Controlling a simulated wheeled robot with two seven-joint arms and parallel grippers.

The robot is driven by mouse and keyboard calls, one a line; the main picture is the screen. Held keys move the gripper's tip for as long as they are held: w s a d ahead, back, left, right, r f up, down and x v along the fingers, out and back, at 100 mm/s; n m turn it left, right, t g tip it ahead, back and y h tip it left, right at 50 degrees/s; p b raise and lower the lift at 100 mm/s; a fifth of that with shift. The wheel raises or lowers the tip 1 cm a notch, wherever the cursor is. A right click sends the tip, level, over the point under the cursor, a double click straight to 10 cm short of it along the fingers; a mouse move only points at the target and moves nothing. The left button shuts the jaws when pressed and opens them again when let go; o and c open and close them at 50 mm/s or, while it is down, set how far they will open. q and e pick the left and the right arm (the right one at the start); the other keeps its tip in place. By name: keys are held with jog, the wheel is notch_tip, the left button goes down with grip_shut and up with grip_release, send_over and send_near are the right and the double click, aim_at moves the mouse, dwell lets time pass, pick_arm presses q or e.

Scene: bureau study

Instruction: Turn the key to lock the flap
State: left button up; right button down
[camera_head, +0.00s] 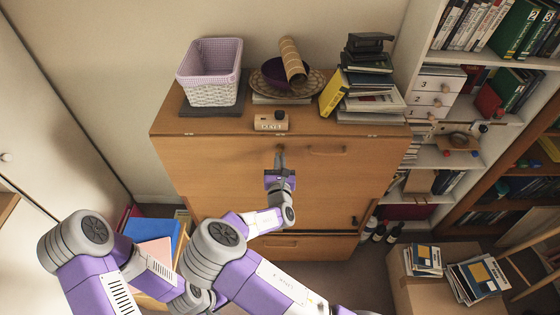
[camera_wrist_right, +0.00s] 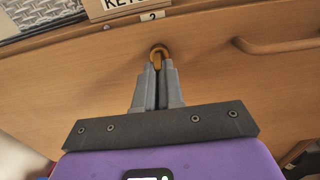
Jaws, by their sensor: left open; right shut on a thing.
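The bureau's wooden flap (camera_head: 222,165) lies closed, flush with the cabinet front. It also fills the right wrist view (camera_wrist_right: 80,85). A brass-coloured key (camera_wrist_right: 159,50) stands in the flap near its top edge, under a small tag marked 2. My right gripper (camera_head: 280,163) is at the key, and in the right wrist view its fingers (camera_wrist_right: 158,72) are closed together on the key's bow. The key's shaft and the lock are mostly hidden. My left arm shows at the lower left, but its gripper fingers are not visible.
A box labelled KEYS (camera_head: 271,122) stands on the bureau top above the key. A bar handle (camera_head: 328,150) is right of the key. A basket (camera_head: 211,72), a purple bowl (camera_head: 277,76) and stacked books (camera_head: 369,82) are on top. Bookshelves stand at the right.

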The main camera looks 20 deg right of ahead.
jog(key=shift+a+m+b, duration=0.1)
jog(key=shift+m+b, duration=0.6)
jog(key=shift+m, duration=1.2)
jog(key=shift+w+r+m+b, duration=0.1)
jog(key=shift+m+b, duration=0.6)
jog(key=shift+m, duration=1.1)
jog(key=shift+a+m+b, duration=0.1)
jog(key=shift+m+b, duration=0.65)
jog(key=shift+m, duration=1.05)
